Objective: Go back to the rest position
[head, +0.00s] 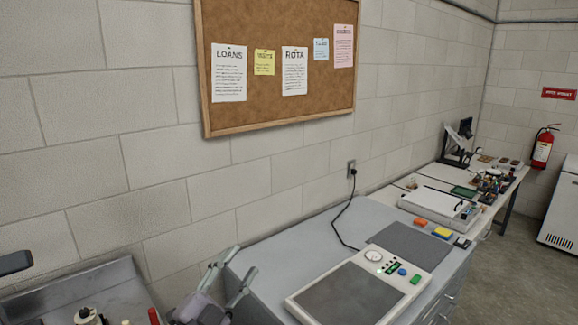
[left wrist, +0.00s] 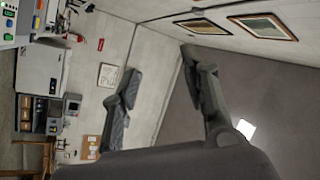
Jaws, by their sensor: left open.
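My left gripper (head: 244,262) shows at the bottom of the head view, left of the grey cabinet top (head: 290,240). Its two fingers are apart and point up and to the right. In the left wrist view the same gripper (left wrist: 158,66) is open, with nothing between its fingers. My right gripper is not in view.
A device with a flat grey plate (head: 350,294) is on the cabinet, its cable running to a wall socket (head: 351,169). Yellow and orange blocks (head: 442,233) lie beyond. A metal tray (head: 105,298) with tools is at lower left. A cork board (head: 270,100) hangs above. Floor (head: 520,255) is clear at right.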

